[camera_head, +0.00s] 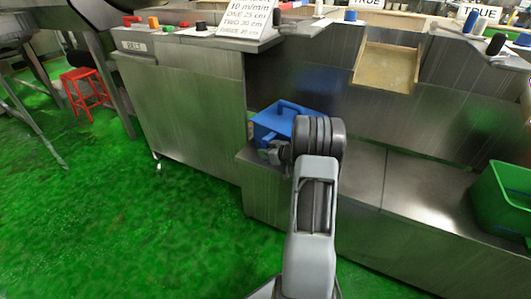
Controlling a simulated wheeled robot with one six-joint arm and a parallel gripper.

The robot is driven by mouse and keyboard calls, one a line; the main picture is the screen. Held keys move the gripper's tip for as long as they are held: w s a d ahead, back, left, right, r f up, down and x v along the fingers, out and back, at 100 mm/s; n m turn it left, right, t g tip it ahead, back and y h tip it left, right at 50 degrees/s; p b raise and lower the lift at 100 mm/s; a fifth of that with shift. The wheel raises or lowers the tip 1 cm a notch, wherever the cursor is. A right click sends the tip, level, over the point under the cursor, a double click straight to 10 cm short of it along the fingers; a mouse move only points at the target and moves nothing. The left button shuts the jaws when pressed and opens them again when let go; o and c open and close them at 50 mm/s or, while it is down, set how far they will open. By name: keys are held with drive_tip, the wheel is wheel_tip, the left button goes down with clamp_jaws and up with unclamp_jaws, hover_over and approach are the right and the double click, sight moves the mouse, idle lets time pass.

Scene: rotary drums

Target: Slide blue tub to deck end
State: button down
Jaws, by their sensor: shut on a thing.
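The blue tub (270,122) stands at the left end of the low metal deck (425,200), beside the side wall of the taller cabinet. It has a blue handle across its top. My gripper (272,153) is at the tub's near side, low down, and is shut on the tub. The fingertips are small and partly hidden by my wrist. My arm also covers the tub's right part and some of the deck to its right.
A green bin (505,200) stands on the deck at the far right. The deck between my arm and it looks clear. A tall metal cabinet (190,110) rises on the left. A tan chute (386,66) hangs above the deck. A red stool (85,92) stands on the green floor.

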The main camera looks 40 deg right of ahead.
drive_tip(key=shift+s+a+b, duration=0.4)
drive_tip(key=shift+a+b, duration=0.35)
drive_tip(key=shift+a, duration=0.1)
drive_tip(key=c, duration=0.9)
unclamp_jaws()
drive_tip(key=p+v, duration=0.2)
drive_tip(key=v, duration=1.2)
drive_tip(key=shift+f, duration=0.1)
drive_tip(key=shift+w, duration=0.1)
